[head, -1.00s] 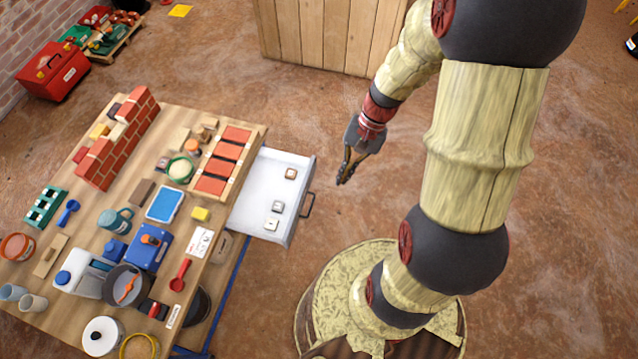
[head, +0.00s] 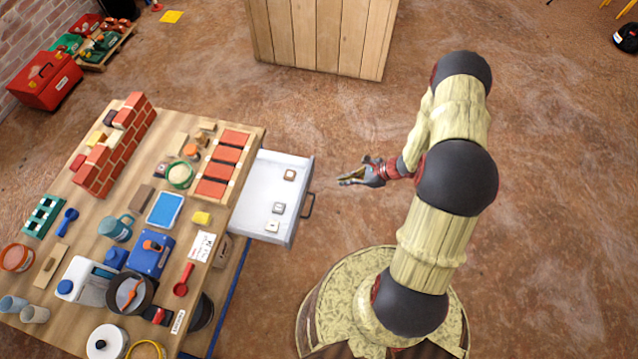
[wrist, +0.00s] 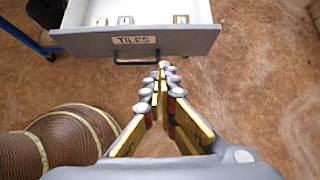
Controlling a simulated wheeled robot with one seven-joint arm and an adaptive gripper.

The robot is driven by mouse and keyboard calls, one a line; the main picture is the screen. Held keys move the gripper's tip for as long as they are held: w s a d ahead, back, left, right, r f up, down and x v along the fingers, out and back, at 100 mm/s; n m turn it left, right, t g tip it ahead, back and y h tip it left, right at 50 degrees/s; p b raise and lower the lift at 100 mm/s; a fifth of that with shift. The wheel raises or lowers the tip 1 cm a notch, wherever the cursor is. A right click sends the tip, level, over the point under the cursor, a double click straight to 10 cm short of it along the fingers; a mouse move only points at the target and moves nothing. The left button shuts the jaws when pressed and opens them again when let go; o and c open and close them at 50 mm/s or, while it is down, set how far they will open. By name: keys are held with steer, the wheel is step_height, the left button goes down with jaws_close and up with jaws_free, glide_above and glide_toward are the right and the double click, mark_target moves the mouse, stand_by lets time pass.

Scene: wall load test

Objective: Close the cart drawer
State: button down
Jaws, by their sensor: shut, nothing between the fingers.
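The cart drawer (head: 260,222) is white inside with a grey front, and it is pulled out from the right side of the cart (head: 150,262). Several small tiles lie in it. In the wrist view the drawer front (wrist: 185,42) carries a "TILES" label and a dark bar handle (wrist: 136,61). My gripper (head: 345,182) is shut and empty, to the right of the drawer and apart from its front in the head view. In the wrist view my gripper (wrist: 160,75) points toward the drawer front, its fingertips just below and right of the handle.
A wooden crate (head: 320,38) stands at the back. The floor right of the drawer is clear.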

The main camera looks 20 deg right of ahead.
steer(key=b, duration=0.4)
glide_toward(307, 185)
steer(key=shift+d+x, duration=0.2)
steer(key=shift+x, duration=2.3)
steer(key=shift+f, duration=0.2)
steer(key=w+a+b, duration=0.1)
steer(key=w+a, duration=0.3)
steer(key=a, duration=0.1)
steer(key=w+a+b, duration=0.2)
steer(key=w+a, duration=0.2)
steer(key=a, duration=0.2)
steer(key=w+a+b, duration=0.1)
steer(key=w+a, duration=0.3)
steer(key=a, duration=0.2)
steer(key=shift+w+b, duration=0.15)
steer(key=shift+b, duration=0.2)
